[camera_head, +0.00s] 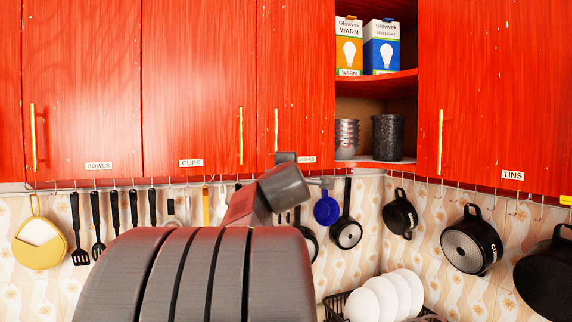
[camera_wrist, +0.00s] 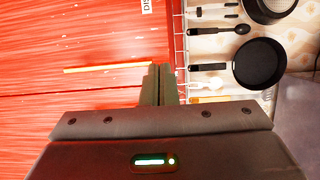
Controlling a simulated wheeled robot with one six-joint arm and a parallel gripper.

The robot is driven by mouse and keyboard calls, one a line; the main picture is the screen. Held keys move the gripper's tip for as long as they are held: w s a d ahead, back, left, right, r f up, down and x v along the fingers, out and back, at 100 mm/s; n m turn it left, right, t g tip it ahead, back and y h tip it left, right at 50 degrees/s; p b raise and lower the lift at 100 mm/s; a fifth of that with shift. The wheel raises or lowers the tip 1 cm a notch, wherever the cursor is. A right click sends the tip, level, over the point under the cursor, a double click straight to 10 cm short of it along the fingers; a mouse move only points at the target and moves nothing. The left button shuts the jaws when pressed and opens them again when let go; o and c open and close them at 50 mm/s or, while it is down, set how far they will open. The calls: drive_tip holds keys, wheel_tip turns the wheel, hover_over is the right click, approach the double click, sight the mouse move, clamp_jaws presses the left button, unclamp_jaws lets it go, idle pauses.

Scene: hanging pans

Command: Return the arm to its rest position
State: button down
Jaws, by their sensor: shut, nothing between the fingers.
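My gripper (camera_wrist: 158,85) shows in the wrist view with its two narrow fingers together, shut and empty. The wrist view is turned on its side, with the red cupboard door on the left and hanging pans on the right. The fingers point toward the line between the cupboard's lower edge and the hanging rail. In the head view my grey arm fills the lower middle and rises toward the cupboards. The gripper's fingertips cannot be made out there.
Red cupboards (camera_head: 205,80) span the top, with an open shelf (camera_head: 378,80) holding boxes and bowls. Utensils (camera_head: 97,220) and pans (camera_head: 471,246) hang from a rail beneath. White plates (camera_head: 364,304) stand in a rack at lower right. A black pan (camera_wrist: 259,63) hangs near my gripper.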

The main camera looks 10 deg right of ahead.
drive_tip(key=shift+s+d, duration=0.2)
drive_tip(key=shift+a, duration=0.1)
